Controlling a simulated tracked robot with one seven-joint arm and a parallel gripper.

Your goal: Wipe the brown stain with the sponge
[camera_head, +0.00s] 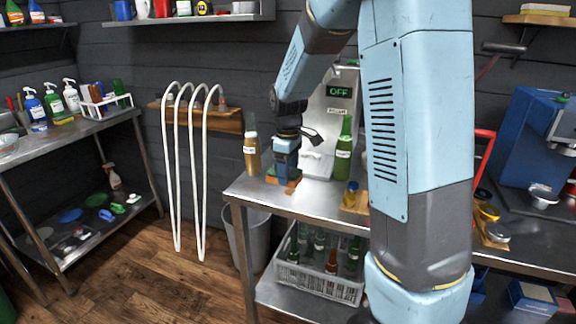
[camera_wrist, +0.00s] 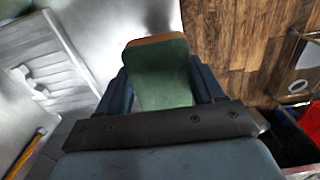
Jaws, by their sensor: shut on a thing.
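My gripper (camera_head: 285,164) is shut on the sponge, low over the left end of the steel counter (camera_head: 318,201). In the wrist view the sponge (camera_wrist: 163,75) is a green block with an orange-brown far edge, held between the two dark blue fingers. In the head view only a little of the sponge shows below the fingers, at the counter surface; I cannot tell whether it touches. An orange-brown patch (camera_head: 291,188) shows just under and right of the gripper; I cannot tell if it is the stain or part of the sponge.
An amber bottle (camera_head: 252,155) stands left of my gripper and a green bottle (camera_head: 343,158) right of it. A machine with an OFF display (camera_head: 339,92) is behind. A small jar (camera_head: 351,192) stands to the right. A bottle crate (camera_head: 318,284) is below the counter.

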